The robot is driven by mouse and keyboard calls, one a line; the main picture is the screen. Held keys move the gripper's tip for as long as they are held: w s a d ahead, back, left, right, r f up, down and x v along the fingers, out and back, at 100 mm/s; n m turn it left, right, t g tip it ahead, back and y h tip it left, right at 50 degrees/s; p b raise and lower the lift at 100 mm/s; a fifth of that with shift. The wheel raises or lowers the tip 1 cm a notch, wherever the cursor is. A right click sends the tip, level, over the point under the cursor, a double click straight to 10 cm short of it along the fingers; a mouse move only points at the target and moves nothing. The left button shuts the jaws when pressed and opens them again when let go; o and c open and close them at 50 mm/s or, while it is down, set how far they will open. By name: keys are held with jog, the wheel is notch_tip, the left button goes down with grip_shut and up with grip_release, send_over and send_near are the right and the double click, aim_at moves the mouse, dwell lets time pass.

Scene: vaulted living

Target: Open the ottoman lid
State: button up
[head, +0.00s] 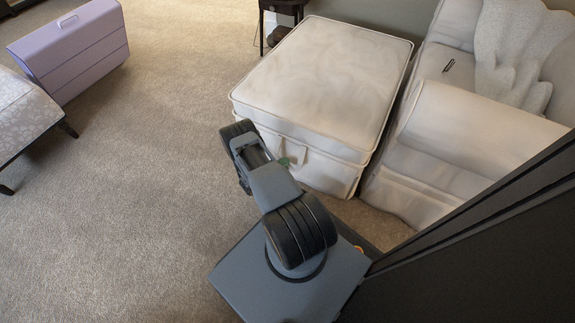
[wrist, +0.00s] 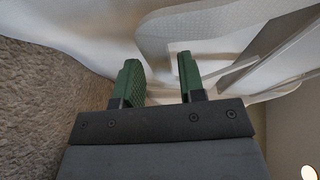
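The ottoman (head: 325,70) is a cream, fabric-covered box with a piped seam around its lid, and the lid lies flat and shut. A fabric pull tab (head: 293,148) shows on its front side, partly hidden by my arm. In the head view my gripper is mostly hidden behind my arm; a bit of green finger shows close to the ottoman's front. In the wrist view my gripper (wrist: 158,75) has its two green fingers apart, facing pale fabric with a rounded, tab-like flap (wrist: 160,28). I cannot tell whether the fingers touch it.
A cream sofa (head: 430,140) stands close along the ottoman's right side, with a grey throw (head: 515,50) on it. A dark small table (head: 283,8) stands behind. A lilac case (head: 75,50) and a patterned seat (head: 22,110) are at left. The carpet (head: 150,180) between is clear.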

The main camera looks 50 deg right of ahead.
jog(key=shift+x, duration=1.05)
grip_shut()
